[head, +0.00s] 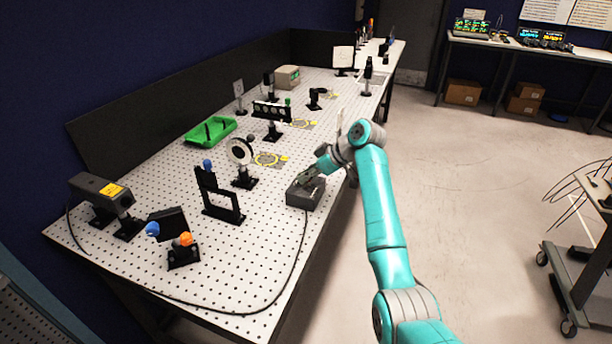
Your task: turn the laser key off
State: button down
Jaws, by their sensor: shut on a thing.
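A small dark grey box (304,196), which looks like the laser's key box, sits at the right front edge of the white perforated table. A black cable runs from it along the table edge to the laser (98,190) with the yellow label at the left. My gripper (308,178) is at the top of the box, with its fingers down on it. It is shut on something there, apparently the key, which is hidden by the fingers. The key's angle cannot be made out.
On the perforated table (262,240) stand a black frame mount (222,205), a round white mount (240,152), an orange-knobbed mount (183,250) and a green tray (210,130). A black foam wall backs the table. Bare floor lies to the right; a cart (580,245) stands far right.

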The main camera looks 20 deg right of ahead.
jog(key=c, duration=1.3)
grip_release()
jog(key=shift+o, duration=0.2)
jog(key=shift+r, duration=0.1)
jog(key=v, duration=1.2)
